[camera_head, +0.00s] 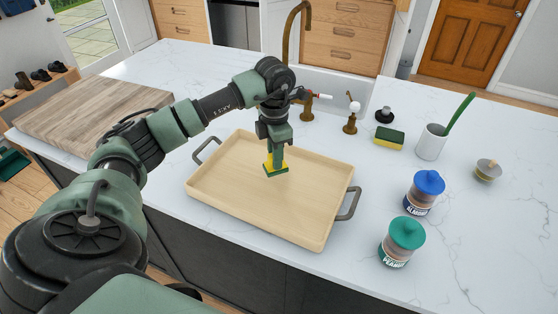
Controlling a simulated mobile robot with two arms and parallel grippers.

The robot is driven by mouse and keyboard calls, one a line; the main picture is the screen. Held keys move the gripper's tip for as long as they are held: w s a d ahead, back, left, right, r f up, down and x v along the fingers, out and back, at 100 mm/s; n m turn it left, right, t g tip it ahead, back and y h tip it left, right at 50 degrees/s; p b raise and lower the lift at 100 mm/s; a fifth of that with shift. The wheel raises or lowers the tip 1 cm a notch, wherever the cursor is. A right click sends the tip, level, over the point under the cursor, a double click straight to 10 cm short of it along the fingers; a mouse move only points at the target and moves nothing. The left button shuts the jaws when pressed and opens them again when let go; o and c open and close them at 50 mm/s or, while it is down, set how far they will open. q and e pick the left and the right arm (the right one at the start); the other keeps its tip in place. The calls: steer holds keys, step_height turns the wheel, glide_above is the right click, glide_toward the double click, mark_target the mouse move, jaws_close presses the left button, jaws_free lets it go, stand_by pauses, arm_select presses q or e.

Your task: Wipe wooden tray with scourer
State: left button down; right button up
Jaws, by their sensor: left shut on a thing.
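The wooden tray (235,212) lies on the white marble counter, with a dark metal handle at each end. My left gripper (275,158) points down over the tray's inside, toward its back half. It is shut on a small yellow and green scourer (276,171), which is partly hidden by the fingers. The scourer is at or just above the tray floor; I cannot tell if it touches. A second yellow and dark green sponge (389,139) lies on the counter to the right, behind the tray. My right gripper is not in view.
A wooden board (90,118) lies to the left. A brass faucet (291,40) and sink stand behind the tray. To the right are a white cup (431,142) with a green-handled tool, a blue-lidded jar (424,192) and a green-lidded jar (402,242). The far right counter is mostly clear.

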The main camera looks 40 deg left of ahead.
arm_select(q)
steer(key=shift+r, duration=0.6)
steer(key=shift+w+a+r+p, duration=0.15)
steer(key=shift+r+p, duration=0.15)
steer(key=shift+p, duration=0.15)
steer(key=shift+w+r+p, duration=0.1)
steer(key=shift+r+p, duration=0.35)
steer(key=shift+r, duration=0.5)
steer(key=shift+d+r, duration=0.1)
steer(key=shift+d, duration=0.1)
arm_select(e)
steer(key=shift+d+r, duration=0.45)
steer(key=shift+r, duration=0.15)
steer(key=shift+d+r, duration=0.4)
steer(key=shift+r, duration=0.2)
arm_select(q)
steer(key=shift+a, duration=0.1)
